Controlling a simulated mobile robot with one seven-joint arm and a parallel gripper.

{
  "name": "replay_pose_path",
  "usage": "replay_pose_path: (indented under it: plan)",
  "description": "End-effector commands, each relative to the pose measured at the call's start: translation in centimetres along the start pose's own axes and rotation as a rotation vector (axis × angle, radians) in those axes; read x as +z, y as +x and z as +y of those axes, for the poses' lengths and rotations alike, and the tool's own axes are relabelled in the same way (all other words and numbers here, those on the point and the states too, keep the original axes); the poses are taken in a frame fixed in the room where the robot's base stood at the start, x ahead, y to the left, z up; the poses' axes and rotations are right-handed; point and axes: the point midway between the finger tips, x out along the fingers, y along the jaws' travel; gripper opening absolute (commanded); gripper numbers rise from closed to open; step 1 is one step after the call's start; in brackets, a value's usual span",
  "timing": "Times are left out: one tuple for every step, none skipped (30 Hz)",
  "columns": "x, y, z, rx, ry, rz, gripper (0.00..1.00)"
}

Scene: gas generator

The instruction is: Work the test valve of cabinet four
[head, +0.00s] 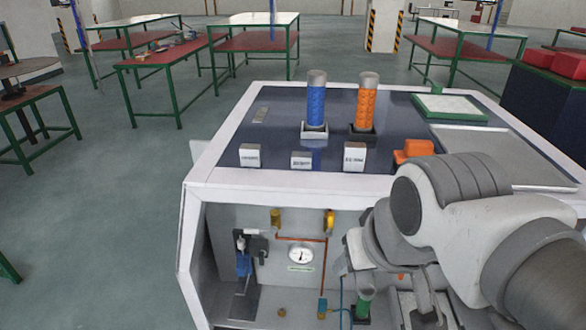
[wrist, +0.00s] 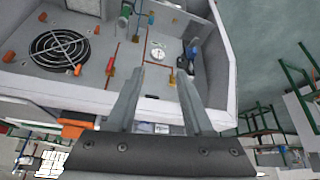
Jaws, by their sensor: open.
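An open white cabinet (head: 300,185) stands before me, its number not readable. Inside, a left yellow valve (head: 275,218) and a right yellow valve (head: 329,222) sit at the top on copper pipes. A round white gauge (head: 300,254) is below and between them; it also shows in the wrist view (wrist: 158,52). A blue fitting (head: 243,262) is at the left and a green cylinder (head: 363,306) low down, partly covered by my arm. I cannot tell which part is the test valve. My gripper (wrist: 160,78) is open and empty, its fingers pointing into the cabinet.
Blue (head: 316,105) and orange (head: 364,105) cylinders stand on the cabinet top with several small label blocks. An orange block (head: 414,150) is near my arm. The wrist view shows a black fan (wrist: 60,52) with orange knobs around it. Floor at the left is free; workbenches stand behind.

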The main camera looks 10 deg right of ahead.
Motion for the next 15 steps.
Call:
replay_pose_path:
  plan:
    - [-0.1,0.1,-0.1,-0.003,0.001,0.001,0.52]
    - [-0.2,0.3,-0.2,-0.008,0.003,0.002,0.52]
    - [-0.5,0.6,-0.4,-0.017,0.008,0.006,0.52]
    - [-0.8,1.0,-0.7,-0.026,0.013,0.009,0.52]
    - [-1.2,1.5,-0.9,-0.037,0.019,0.016,0.52]
    - [-1.9,2.3,-1.4,-0.055,0.031,0.024,0.52]
    - [-2.4,2.9,-1.8,-0.071,0.043,0.032,0.52]
    - [-3.0,3.7,-2.2,-0.086,0.057,0.041,0.52]
    - [-3.8,4.8,-2.8,-0.107,0.078,0.055,0.52]
    - [-4.5,5.6,-3.3,-0.122,0.097,0.066,0.52]
    - [-5.0,6.5,-3.7,-0.135,0.115,0.077,0.52]
    - [-5.8,7.6,-4.3,-0.15,0.143,0.092,0.52]
    - [-6.3,8.4,-4.7,-0.16,0.163,0.103,0.52]
    - [-6.8,9.3,-5.0,-0.168,0.183,0.114,0.52]
    - [-7.4,10.4,-5.4,-0.176,0.211,0.128,0.52]
